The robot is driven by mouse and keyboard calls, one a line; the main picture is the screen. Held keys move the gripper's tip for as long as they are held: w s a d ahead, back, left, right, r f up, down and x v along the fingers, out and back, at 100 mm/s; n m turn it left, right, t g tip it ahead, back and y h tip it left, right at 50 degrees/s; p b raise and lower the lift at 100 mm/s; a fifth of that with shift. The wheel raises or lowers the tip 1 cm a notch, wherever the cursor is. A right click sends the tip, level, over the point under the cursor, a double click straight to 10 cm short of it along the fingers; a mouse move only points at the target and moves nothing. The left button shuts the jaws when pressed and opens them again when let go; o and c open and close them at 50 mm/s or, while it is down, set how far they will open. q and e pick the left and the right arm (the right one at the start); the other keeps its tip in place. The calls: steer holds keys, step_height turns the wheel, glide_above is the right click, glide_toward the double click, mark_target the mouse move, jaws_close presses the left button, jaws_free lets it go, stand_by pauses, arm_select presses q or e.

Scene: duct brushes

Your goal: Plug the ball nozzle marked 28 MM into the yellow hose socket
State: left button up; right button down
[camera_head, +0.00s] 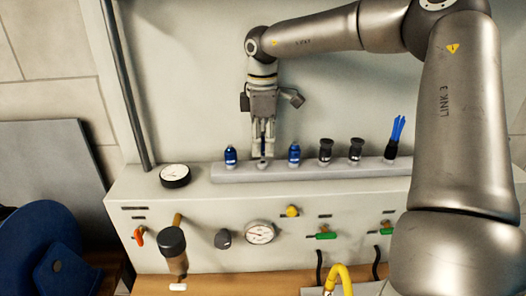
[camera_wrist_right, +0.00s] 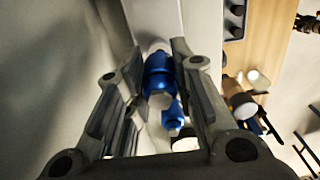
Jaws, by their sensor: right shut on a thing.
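My right gripper (camera_head: 263,150) points down at the rack (camera_head: 225,175), between two blue nozzles, the left one (camera_head: 230,155) and the right one (camera_head: 294,154). In the right wrist view the fingers (camera_wrist_right: 160,65) are closed around a blue nozzle (camera_wrist_right: 158,80) with a silver end; the fingers mostly hide it in the head view. A second blue nozzle (camera_wrist_right: 172,118) shows just beyond it. No 28 MM marking is readable. A yellow hose (camera_head: 341,274) curves up at the bottom edge; its socket is not clear. My left gripper is not in view.
The rack also carries two black fittings (camera_head: 326,150) and blue brushes (camera_head: 396,135). The panel below has gauges (camera_head: 260,232), a yellow knob (camera_head: 292,211), green valves (camera_head: 325,236) and a protruding black-topped brown part (camera_head: 174,248). A vertical pipe (camera_head: 125,85) stands left.

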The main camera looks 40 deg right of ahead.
mark_target(264, 135)
steer(key=shift+r+p, duration=0.8)
steer(key=shift+r, duration=0.95)
steer(key=shift+d, duration=0.1)
